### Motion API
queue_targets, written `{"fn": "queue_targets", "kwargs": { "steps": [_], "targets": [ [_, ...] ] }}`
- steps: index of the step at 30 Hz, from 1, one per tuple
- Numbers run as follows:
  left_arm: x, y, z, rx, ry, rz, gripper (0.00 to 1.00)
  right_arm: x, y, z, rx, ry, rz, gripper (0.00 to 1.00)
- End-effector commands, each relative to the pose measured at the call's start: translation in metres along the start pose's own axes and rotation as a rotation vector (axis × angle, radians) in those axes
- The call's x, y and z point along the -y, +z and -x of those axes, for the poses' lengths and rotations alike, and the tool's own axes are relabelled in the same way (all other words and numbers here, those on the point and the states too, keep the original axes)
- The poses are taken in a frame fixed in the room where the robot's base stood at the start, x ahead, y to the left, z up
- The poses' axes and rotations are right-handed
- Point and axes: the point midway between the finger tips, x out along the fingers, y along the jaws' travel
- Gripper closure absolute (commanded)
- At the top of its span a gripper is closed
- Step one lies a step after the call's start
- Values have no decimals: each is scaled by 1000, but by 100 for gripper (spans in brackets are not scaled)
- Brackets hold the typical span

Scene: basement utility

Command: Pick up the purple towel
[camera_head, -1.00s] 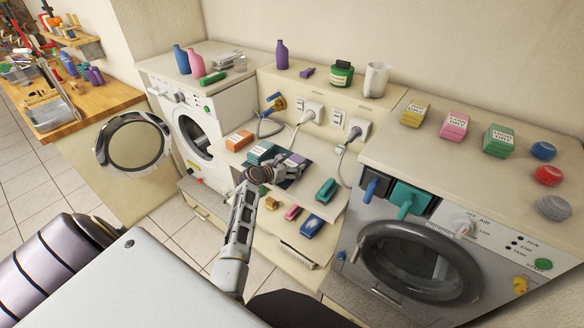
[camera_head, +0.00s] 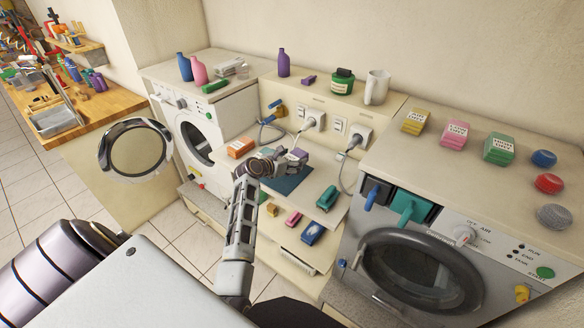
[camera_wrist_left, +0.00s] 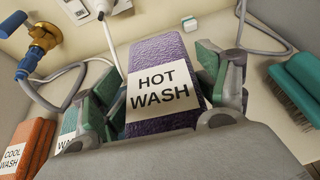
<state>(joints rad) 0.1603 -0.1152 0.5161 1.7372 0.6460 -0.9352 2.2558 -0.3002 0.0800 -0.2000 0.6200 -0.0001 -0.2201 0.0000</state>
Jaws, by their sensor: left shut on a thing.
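The purple towel (camera_wrist_left: 153,62) is a folded block with a white "HOT WASH" label. In the left wrist view it sits between the green-padded fingers of my left gripper (camera_wrist_left: 165,85), which is shut on its two sides. In the head view my left gripper (camera_head: 280,161) is over the shelf between the two machines, with a little of the purple towel (camera_head: 298,156) showing past the fingers. The towel seems to be just above the dark blue mat (camera_head: 291,181); the exact gap is hard to tell. My right gripper is not in view.
An orange "COOL WASH" towel (camera_wrist_left: 32,143) and a teal labelled towel (camera_wrist_left: 70,128) lie left of the gripper. A teal brush (camera_head: 327,197) lies to the right. Plugs and cables (camera_head: 355,143) hang close behind.

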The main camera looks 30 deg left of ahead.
Motion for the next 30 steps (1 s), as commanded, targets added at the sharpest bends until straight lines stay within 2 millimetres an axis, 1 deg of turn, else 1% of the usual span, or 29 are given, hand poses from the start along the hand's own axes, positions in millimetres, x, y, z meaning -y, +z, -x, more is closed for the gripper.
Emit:
{"fn": "queue_targets", "kwargs": {
  "steps": [1,3,9,30],
  "targets": [
    [0,9,3,3,1,-1,53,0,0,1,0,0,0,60],
    [0,16,6,3,1,0,53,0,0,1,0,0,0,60],
    [0,30,12,1,1,0,53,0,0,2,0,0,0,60],
    [0,32,13,0,1,0,56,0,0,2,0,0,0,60]
  ]
}}
